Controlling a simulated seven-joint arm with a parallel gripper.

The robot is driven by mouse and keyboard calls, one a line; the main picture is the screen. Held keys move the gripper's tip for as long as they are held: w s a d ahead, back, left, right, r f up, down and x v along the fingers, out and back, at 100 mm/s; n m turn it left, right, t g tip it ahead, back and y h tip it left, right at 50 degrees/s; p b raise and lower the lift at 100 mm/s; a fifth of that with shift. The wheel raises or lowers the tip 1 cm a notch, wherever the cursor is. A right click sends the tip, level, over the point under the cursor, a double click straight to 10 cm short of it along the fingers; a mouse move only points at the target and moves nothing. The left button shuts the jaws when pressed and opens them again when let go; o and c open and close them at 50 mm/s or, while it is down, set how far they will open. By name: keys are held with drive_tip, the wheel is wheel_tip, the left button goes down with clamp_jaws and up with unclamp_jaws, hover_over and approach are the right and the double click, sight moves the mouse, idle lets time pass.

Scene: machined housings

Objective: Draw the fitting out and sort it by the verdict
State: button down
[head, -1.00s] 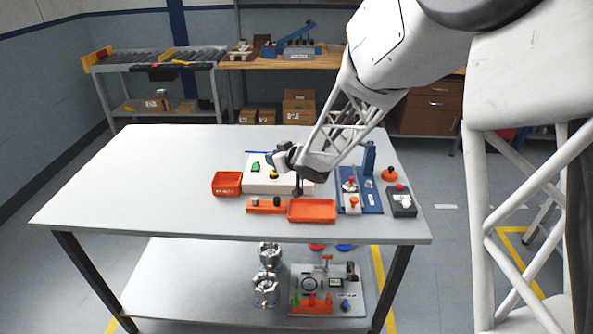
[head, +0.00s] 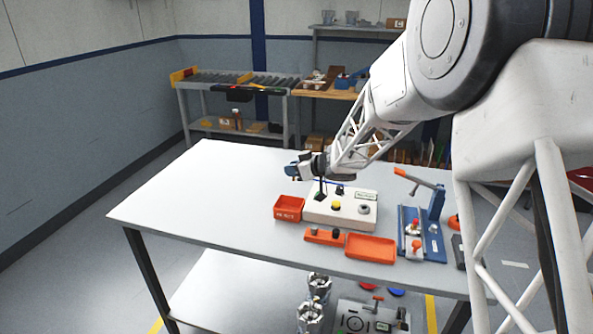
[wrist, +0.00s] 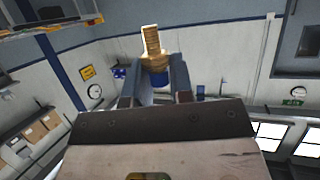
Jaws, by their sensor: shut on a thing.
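My gripper (head: 293,171) is raised above the table, behind and to the left of the white box. In the wrist view my gripper (wrist: 155,82) is shut on a brass fitting (wrist: 152,48) with a ribbed, threaded-looking end. A blue part (wrist: 160,80) shows below the brass between the fingers. In the head view the fitting is too small to make out clearly. An orange open bin (head: 288,213) with lettering stands left of the box.
A blue clamp fixture (head: 432,243) with a raised red-ended lever stands to the right. The table's left half (head: 200,200) is clear.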

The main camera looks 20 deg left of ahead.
drive_tip(key=shift+f, duration=0.2)
drive_tip(key=shift+f, duration=2.8)
drive_tip(key=c, duration=0.9)
unclamp_jaws()
drive_tip(key=shift+d, duration=0.15)
drive_tip(key=shift+v, duration=3.8)
